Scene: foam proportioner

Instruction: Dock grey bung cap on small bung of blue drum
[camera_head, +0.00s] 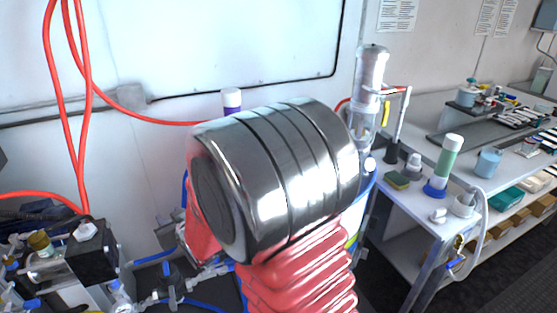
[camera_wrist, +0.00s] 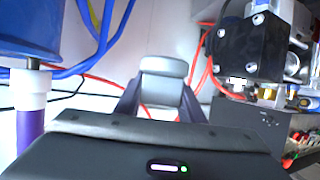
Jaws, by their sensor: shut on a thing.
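The grey bung cap (camera_wrist: 163,80) shows in the middle of the wrist view, between the two dark fingers of my gripper (camera_wrist: 158,102). The gripper is shut on it, and the cap stands out past the fingertips. A blue rounded body (camera_wrist: 28,32) fills the upper left of the wrist view; I cannot tell whether it is the blue drum. In the head view my arm hides the gripper and the cap. A narrow blue strip (camera_head: 369,186) shows just right of my arm and may be the drum's edge. The small bung is not visible.
A white-topped purple tube (camera_wrist: 32,105) stands at the left of the wrist view, beneath the blue body. A black block with fittings (camera_wrist: 255,45) is close on the right. Blue and red hoses (camera_wrist: 108,38) run behind. A white bench (camera_head: 408,198) stands right of my arm.

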